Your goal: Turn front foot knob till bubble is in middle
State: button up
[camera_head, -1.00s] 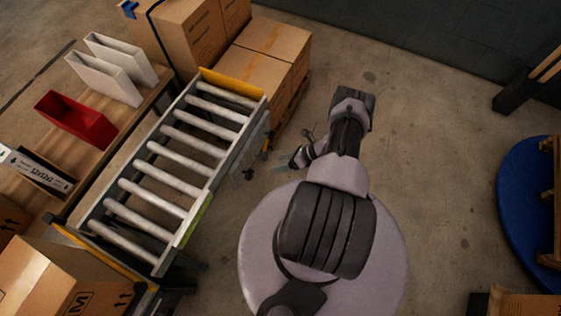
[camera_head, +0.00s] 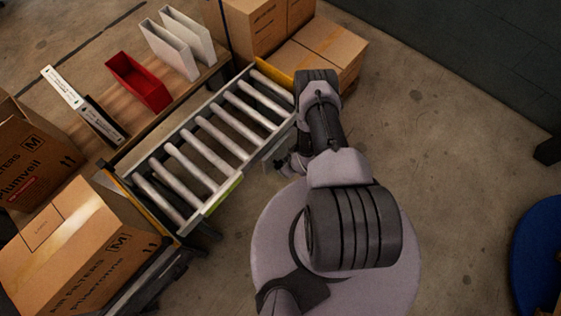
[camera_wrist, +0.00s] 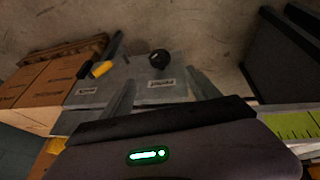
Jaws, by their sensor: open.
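A round black knob (camera_wrist: 160,59) shows in the wrist view, just above a small label (camera_wrist: 162,83) that seems to read FRONT. My gripper (camera_wrist: 161,77) is open and empty. Its two fingers point towards the knob, one to each side, and I cannot tell how far short of it they are. A yellow-green strip with dark marks (camera_wrist: 292,125), which looks like the level, is at the right edge; no bubble can be made out. The strip also shows on the conveyor's side rail in the head view (camera_head: 222,196). There my gripper is mostly hidden by my arm.
The roller conveyor (camera_head: 243,178) stands left of my arm. A yellow and black handle (camera_wrist: 102,69) is left of the knob. Cartons (camera_head: 315,52) stand beyond the conveyor, others (camera_head: 85,255) at its near end. A bench with a red bin (camera_head: 138,82) is behind it.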

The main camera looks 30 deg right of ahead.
aim_at(283, 162)
jog(key=b+x, duration=0.6)
jog(key=x, duration=0.8)
jog(key=shift+s+b, duration=0.1)
jog(key=shift+b, duration=0.2)
jog(key=c, duration=1.4)
jog(key=shift+o, duration=0.2)
jog(key=b, duration=0.2)
jog(key=y+b, duration=0.1)
jog(key=b, duration=0.1)
jog(key=shift+d+f, duration=0.2)
jog(key=shift+f, duration=0.2)
jog(key=y+b, duration=0.1)
jog(key=b, duration=0.2)
jog(key=shift+d+m+g, duration=0.1)
jog(key=shift+m+g, duration=0.2)
jog(key=shift+g, duration=0.1)
jog(key=shift+d+r+g+y+b, duration=0.1)
jog(key=shift+r+g+y+b, duration=0.1)
jog(key=shift+y, duration=0.35)
jog(key=shift+r+g+y+b, duration=0.1)
jog(key=shift+g+y+b, duration=0.1)
jog(key=shift+y, duration=0.35)
jog(key=shift+m+g+y, duration=0.3)
jog(key=shift+m+y, duration=0.2)
jog(key=shift+y, duration=0.5)
jog(key=shift+w+d+y, duration=0.1)
jog(key=shift+w+y, duration=0.1)
jog(key=shift+y, duration=0.1)
